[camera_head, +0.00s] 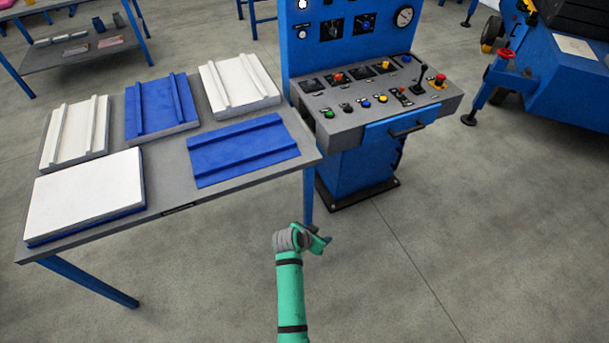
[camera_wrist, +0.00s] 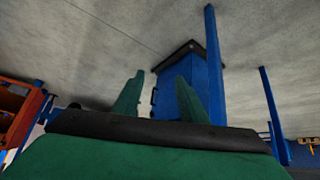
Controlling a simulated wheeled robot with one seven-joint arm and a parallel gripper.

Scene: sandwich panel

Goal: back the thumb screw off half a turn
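No thumb screw can be made out for certain in either view. The control console (camera_head: 385,112) has several small knobs, coloured buttons and a lever on its grey sloped top, too small to tell a thumb screw among them. My gripper (camera_head: 322,239) is in front of the console and right of the table's near edge, apart from both. In the wrist view my gripper (camera_wrist: 160,77) shows two green fingers spread apart with nothing between them. The console's blue cabinet (camera_wrist: 179,98) appears beyond the fingers.
A grey table (camera_head: 165,205) at left bears several white and blue panels. A blue machine (camera_head: 550,85) with a red knob (camera_head: 508,54) stands at upper right. A drawer handle (camera_head: 407,129) sticks out from the console front. The floor (camera_head: 450,240) at right is clear.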

